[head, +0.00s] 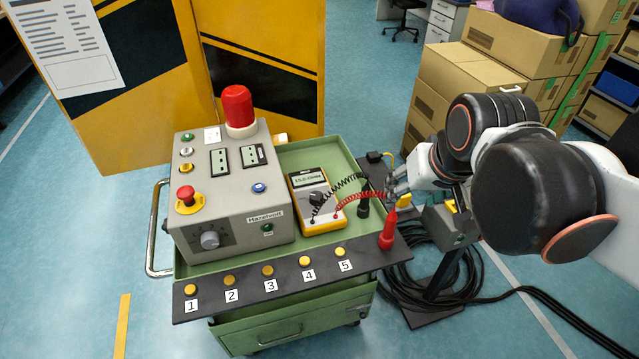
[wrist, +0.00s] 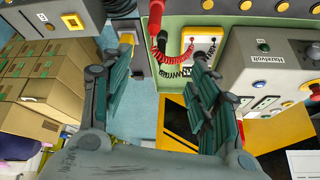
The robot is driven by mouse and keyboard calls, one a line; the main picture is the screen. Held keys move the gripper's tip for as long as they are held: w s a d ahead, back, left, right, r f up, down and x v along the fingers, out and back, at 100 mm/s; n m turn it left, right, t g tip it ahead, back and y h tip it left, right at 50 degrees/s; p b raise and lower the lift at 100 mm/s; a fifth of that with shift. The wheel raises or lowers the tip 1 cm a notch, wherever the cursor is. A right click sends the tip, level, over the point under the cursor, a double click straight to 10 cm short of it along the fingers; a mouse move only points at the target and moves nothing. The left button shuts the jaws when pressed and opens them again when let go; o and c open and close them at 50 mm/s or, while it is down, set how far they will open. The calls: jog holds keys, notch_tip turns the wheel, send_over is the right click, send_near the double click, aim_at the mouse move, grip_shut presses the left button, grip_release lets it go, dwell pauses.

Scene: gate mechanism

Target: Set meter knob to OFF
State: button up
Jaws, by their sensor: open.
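The yellow meter (head: 322,222) lies on the green cart top, with a lit display (head: 307,179) and a dark round knob (head: 317,198) on its face. The knob's pointer setting is too small to read. Black and red coiled leads run from the meter to the right. My gripper (head: 393,190) is right of the meter, apart from it, near the cart's right edge. In the wrist view my gripper (wrist: 160,58) is open with nothing between its fingers. The meter (wrist: 203,33) shows there beyond the right finger, which partly covers it; its knob is not clear.
A grey control box (head: 235,200) with a red beacon (head: 238,108) stands left of the meter. A red probe (head: 388,232) and a black probe (head: 363,202) stand near my gripper. A strip with numbered yellow buttons (head: 268,285) runs along the front. Cardboard boxes (head: 465,75) stand behind.

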jog(key=w+a+r+g+p, duration=0.1)
jog(key=w+a+r+p, duration=0.25)
jog(key=w, duration=0.45)
jog(key=g+p, duration=0.5)
jog(key=p, duration=0.6)
send_over(317, 196)
jog(key=d, duration=0.1)
notch_tip(317, 196, down, 14)
jog(key=f, duration=0.5)
jog(key=f+b, duration=0.1)
jog(key=f, duration=0.4)
jog(key=a+f+b, duration=0.1)
jog(key=f, duration=0.3)
jog(key=shift+f, duration=0.35)
jog(key=c, duration=1.1)
